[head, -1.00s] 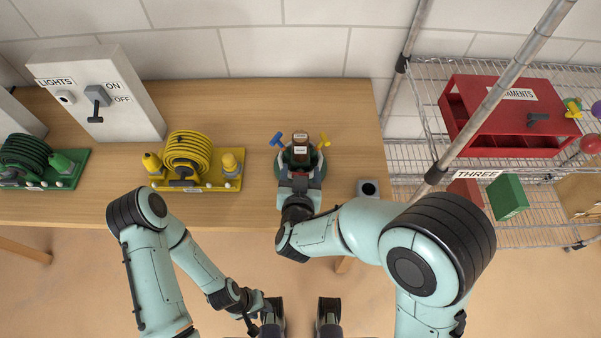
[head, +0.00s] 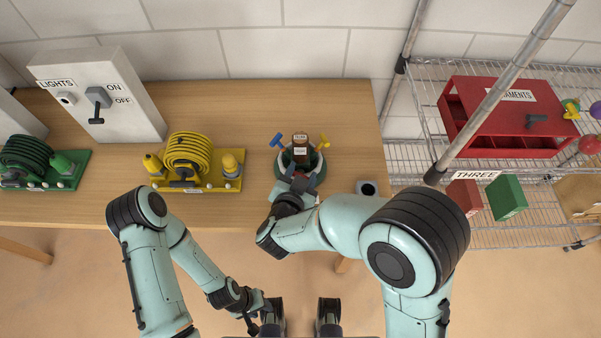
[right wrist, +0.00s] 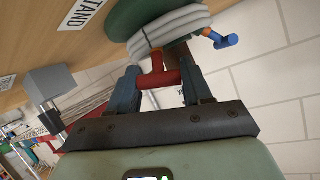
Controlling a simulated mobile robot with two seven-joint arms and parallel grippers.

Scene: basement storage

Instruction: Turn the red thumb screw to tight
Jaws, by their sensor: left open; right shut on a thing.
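The red thumb screw (right wrist: 158,79) shows in the right wrist view between the two fingers of my right gripper (right wrist: 160,85), which is shut on it. In the head view, this gripper (head: 297,187) is at the near side of the round green stand (head: 319,176) and hides the red screw there. A brown post with labels (head: 300,143) stands upright in the stand. A blue thumb screw (head: 277,140) and a yellow one (head: 323,142) stick out at its far sides. My left gripper (head: 261,314) is low at the bottom edge, open, away from the table and partly hidden.
A yellow hose board (head: 215,184), a green hose board (head: 45,181) and a light-switch box (head: 130,105) stand left on the wooden table (head: 245,110). A small grey block (head: 367,188) is just right of the stand. A wire shelf with a red box (head: 505,110) is at right.

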